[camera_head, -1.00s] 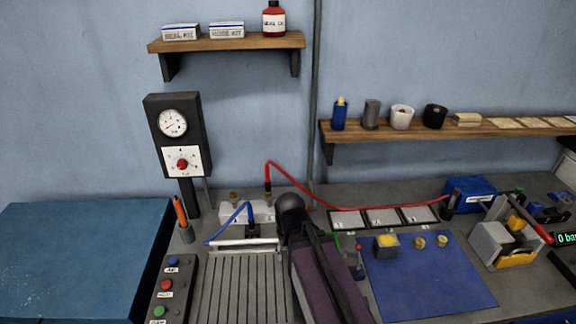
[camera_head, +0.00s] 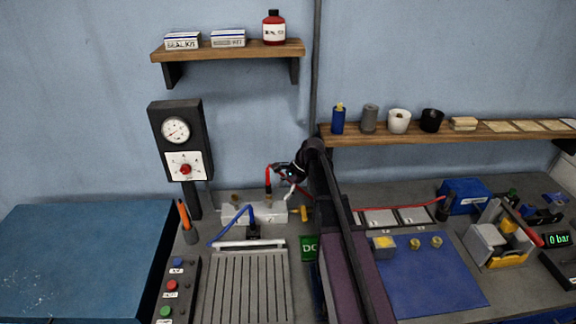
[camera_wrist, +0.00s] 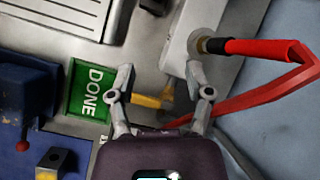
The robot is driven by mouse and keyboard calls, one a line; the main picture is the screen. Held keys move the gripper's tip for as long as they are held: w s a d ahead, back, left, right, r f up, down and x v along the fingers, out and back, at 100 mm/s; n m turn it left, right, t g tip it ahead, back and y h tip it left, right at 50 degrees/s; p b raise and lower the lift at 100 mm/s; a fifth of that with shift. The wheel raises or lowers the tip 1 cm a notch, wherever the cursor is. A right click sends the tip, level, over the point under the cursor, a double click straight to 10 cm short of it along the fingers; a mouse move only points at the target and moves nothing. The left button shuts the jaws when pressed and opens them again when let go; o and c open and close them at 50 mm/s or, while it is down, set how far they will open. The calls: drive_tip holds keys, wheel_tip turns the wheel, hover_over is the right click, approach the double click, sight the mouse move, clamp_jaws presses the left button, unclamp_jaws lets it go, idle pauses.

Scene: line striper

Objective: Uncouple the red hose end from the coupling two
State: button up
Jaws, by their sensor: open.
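The red hose end (camera_head: 268,176) stands upright on a brass coupling (camera_head: 268,189) on top of the pale manifold block (camera_head: 240,212); I cannot read a number on it. In the wrist view the red hose end (camera_wrist: 240,47) meets the dark and brass coupling (camera_wrist: 213,45) at the upper right. My gripper (camera_head: 284,178) is just right of the hose end in the head view. In the wrist view my gripper (camera_wrist: 160,72) has its fingers apart and empty, with the hose end beyond the right fingertip. The red hose bends and runs behind my gripper.
A blue hose (camera_head: 232,225) joins the block's front. A yellow handle (camera_head: 299,213) sticks out at its right, above a green DONE card (camera_head: 310,247). The gauge post (camera_head: 180,140) stands to the left. A shelf (camera_head: 440,130) hangs to the right. The display (camera_head: 559,239) reads 0 bar.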

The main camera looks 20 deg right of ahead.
sight(268, 185)
drive_tip(key=w+d+r+m+y, duration=0.1)
drive_tip(key=w+m, duration=0.1)
drive_tip(key=w, duration=0.1)
drive_tip(key=w+d+r+m+p, duration=0.1)
drive_tip(key=w+d+r+m, duration=0.1)
drive_tip(key=w+m, duration=0.1)
drive_tip(key=shift+w+d+r+t+y, duration=0.25)
drive_tip(key=shift+w+t+y, duration=0.15)
drive_tip(key=shift+a+f, duration=0.15)
drive_tip(key=b+x, duration=0.6)
drive_tip(key=x, duration=0.1)
drive_tip(key=shift+f, duration=0.2)
drive_tip(key=shift+b+x, duration=0.75)
drive_tip(key=shift+x, duration=0.35)
drive_tip(key=shift+a, duration=0.1)
drive_tip(key=shift+r, duration=0.1)
clamp_jaws()
